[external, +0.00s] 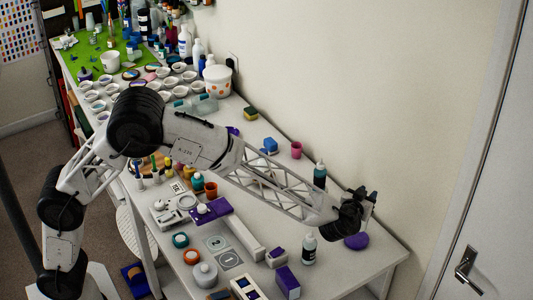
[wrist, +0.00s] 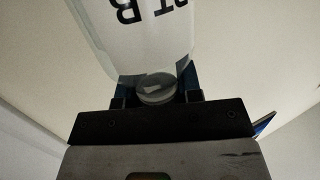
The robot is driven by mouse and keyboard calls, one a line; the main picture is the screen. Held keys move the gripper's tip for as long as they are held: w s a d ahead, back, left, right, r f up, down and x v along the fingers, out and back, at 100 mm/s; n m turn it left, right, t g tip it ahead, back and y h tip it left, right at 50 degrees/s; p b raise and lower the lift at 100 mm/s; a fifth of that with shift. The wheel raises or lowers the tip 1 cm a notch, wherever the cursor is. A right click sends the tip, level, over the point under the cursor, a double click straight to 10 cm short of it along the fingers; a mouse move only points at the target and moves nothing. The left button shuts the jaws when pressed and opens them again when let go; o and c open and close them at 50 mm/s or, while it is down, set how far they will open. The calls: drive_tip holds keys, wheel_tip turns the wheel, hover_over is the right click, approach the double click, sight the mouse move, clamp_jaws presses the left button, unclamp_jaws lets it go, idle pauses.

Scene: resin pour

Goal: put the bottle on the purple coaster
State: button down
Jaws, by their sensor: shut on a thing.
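In the wrist view a pale bottle (wrist: 140,35) with large dark letters, upside down in the picture, fills the space in front of my gripper (wrist: 157,92). Its round grey cap end sits between the fingers, which are shut on it. In the external view my gripper (external: 364,203) is at the far right end of the table, above a flat, rounded purple thing (external: 356,241) that looks like the coaster. The held bottle cannot be made out there, hidden by or merged with the dark gripper. I cannot tell the height of the gap.
A small bottle with a dark label (external: 308,249) stands left of the purple thing, and a dark teal bottle (external: 319,174) stands behind it. The wall is close behind; the table's right corner is clear.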

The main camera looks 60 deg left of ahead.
drive_tip(key=shift+f, duration=0.1)
drive_tip(key=shift+f, duration=2.5)
drive_tip(key=c, duration=0.8)
unclamp_jaws()
drive_tip(key=v, duration=1.2)
drive_tip(key=shift+d, duration=0.1)
